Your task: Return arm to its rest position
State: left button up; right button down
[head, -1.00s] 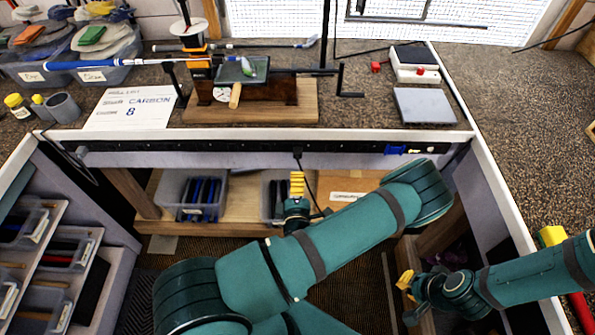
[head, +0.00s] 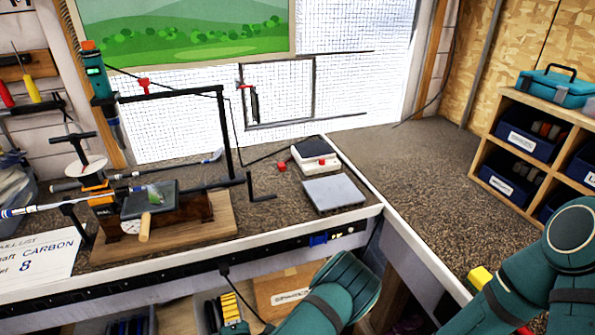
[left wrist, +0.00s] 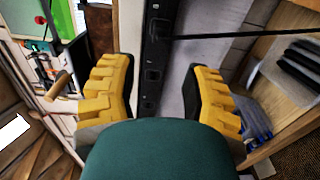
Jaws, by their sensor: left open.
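My left arm, teal, comes up at the bottom of the head view, with my left gripper's yellow fingers (head: 231,308) low in front of the bench edge. In the left wrist view the left gripper (left wrist: 160,95) is open, its two yellow fingers wide apart with nothing between them. My right arm (head: 540,265) shows at the lower right of the head view; its gripper is out of view. A golf club (head: 45,207) lies across the vise (head: 165,222) on the wooden board (head: 215,232).
The bench's front edge (head: 230,250) runs above my left gripper. A grey pad (head: 333,193) and a white scale (head: 314,158) stand on the bench. A yellow object (head: 480,279) lies at the right-hand bench edge, near my right arm. The right bench top (head: 440,190) is mostly clear.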

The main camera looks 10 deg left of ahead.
pick_arm(q)
jog(key=s+a+f+n+g+y, duration=0.2)
jog(key=s+a+n+g+y, duration=0.1)
jog(key=s+n+g, duration=0.45)
jog(key=s+a+f+n+g+y, duration=0.2)
jog(key=s+a+n+g, duration=0.2)
jog(key=s+n+g, duration=0.35)
jog(key=s+d+f+n+g+h, duration=0.4)
jog(key=s+d+n+g+h, duration=0.45)
jog(key=s+n, duration=0.3)
jog(key=w+d+n+t+h+b, duration=0.1)
jog(key=w+d+n+t+h, duration=0.3)
jog(key=d+n+h, duration=0.65)
jog(key=w+d+r+n+t, duration=0.1)
jog(key=w+d+n+t, duration=0.1)
jog(key=w+n, duration=0.4)
jog(key=w+d+r+n+t, duration=0.1)
jog(key=w+d+n+t, duration=0.2)
jog(key=w+n, duration=0.3)
jog(key=shift+w+r+n+t+y+b, duration=0.35)
jog(key=shift+w+t, duration=0.3)
jog(key=shift+w, duration=0.45)
